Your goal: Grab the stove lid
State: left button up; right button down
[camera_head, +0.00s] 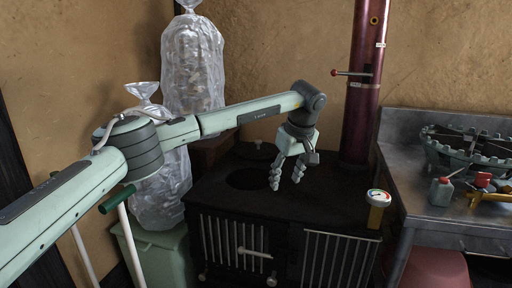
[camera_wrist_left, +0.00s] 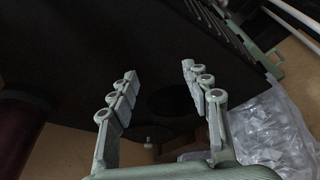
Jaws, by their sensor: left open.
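The black stove (camera_head: 300,208) stands in the middle of the head view. Its dark round lid (camera_head: 255,153) with a small knob lies at the back left of the top, behind a round dark opening (camera_head: 248,180). In the left wrist view the opening (camera_wrist_left: 172,101) shows between and beyond my fingers, and the lid's knob (camera_wrist_left: 149,143) shows lower down; the lid's outline is hard to see there. My left gripper (camera_head: 285,182) is open and empty, pointing down above the stove top, right of the opening and in front of the lid. It also shows in the left wrist view (camera_wrist_left: 158,72). My right gripper is out of view.
A dark red stovepipe (camera_head: 364,90) rises at the stove's back right. A gauge on a yellow block (camera_head: 377,208) is at the front right. Plastic bags (camera_head: 193,65) and a green bin (camera_head: 160,258) stand left. A metal counter (camera_head: 432,202) with clutter is right.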

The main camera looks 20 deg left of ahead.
aim_at(257, 149)
jog(key=i+j, duration=0.35)
jog(key=i, duration=0.2)
jog(key=i+j, duration=0.35)
jog(key=i, duration=0.15)
